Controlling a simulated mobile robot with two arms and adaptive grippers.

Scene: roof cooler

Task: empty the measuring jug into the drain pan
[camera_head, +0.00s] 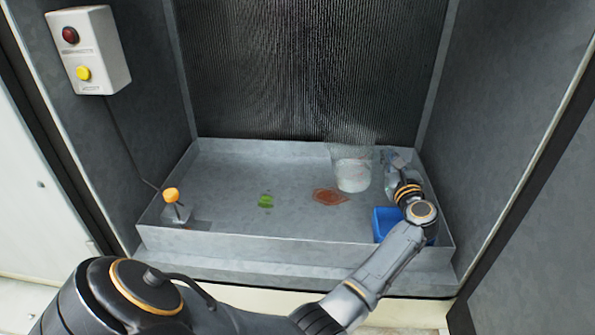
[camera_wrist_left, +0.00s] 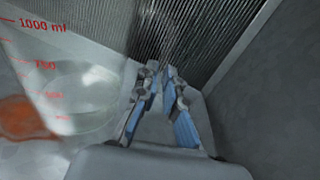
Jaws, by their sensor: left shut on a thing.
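The measuring jug (camera_head: 352,174) is clear, with whitish contents low inside. It looks nearly upright over the right back part of the grey drain pan (camera_head: 290,246); I cannot tell whether its base touches the pan. In the left wrist view the jug (camera_wrist_left: 85,75) fills the left side, with red volume marks. My left gripper (camera_head: 390,160) is at the jug's right side, shut on it, probably at the handle; the grip itself is not clear. Its blue-padded fingers (camera_wrist_left: 160,85) show in the left wrist view. My right gripper is not in view.
A blue container (camera_head: 384,223) stands in the pan's front right corner, partly behind my left arm. An orange-capped bottle (camera_head: 174,208) is at front left. A green patch (camera_head: 266,201) and a reddish-brown patch (camera_head: 330,196) mark the pan floor. A finned panel (camera_head: 310,70) rises behind.

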